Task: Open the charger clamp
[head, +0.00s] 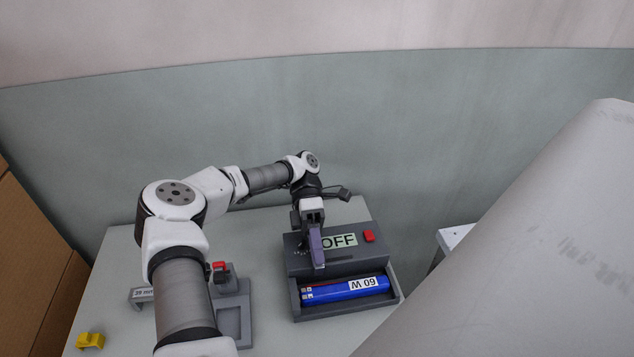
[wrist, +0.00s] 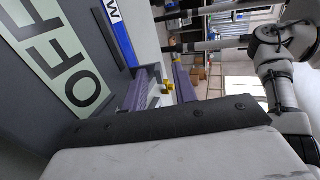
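The charger (head: 295,262) is a dark grey box on the table with a pale OFF sign (head: 339,241) and a red block (head: 369,236) on top. A blue battery (head: 343,291), its "60 W" label upside down, lies in its front tray. I cannot tell which part is the clamp. My gripper (head: 318,262) points down over the charger's top, left of the sign, its purple fingers partly covering that area. In the wrist view my gripper (wrist: 161,82) has its fingers apart with nothing between them. The OFF sign (wrist: 58,50) and battery (wrist: 118,36) show close on the left.
A grey fixture (head: 235,325) with a red part (head: 219,267) stands left of the charger, partly behind my arm. A yellow piece (head: 90,341) lies at the table's front left. A large pale grey surface (head: 520,250) fills the right side. Bare table (head: 120,260) shows at left.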

